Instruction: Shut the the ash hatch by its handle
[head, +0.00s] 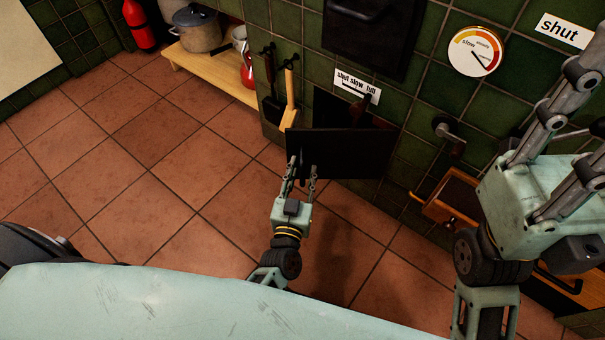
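The ash hatch (350,154) is a flat black door low on the green tiled wall. It stands swung out from the dark opening (330,108) behind it. My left gripper (302,165) is at the left part of the door's front face, with its two fingers apart. A small dark shape, which looks like the handle, shows between the fingertips; whether the fingers touch it cannot be told. My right gripper (590,100) is large and close at the right edge, its fingers spread and their ends partly cut off. No object shows in it.
A label with a small lever (358,110) is above the hatch. Hearth tools (290,92) hang left of it. A crank (447,132), a gauge (476,51) and a wooden box (450,199) are right. A low shelf (218,70) holds pots. The tiled floor (150,170) is clear at left.

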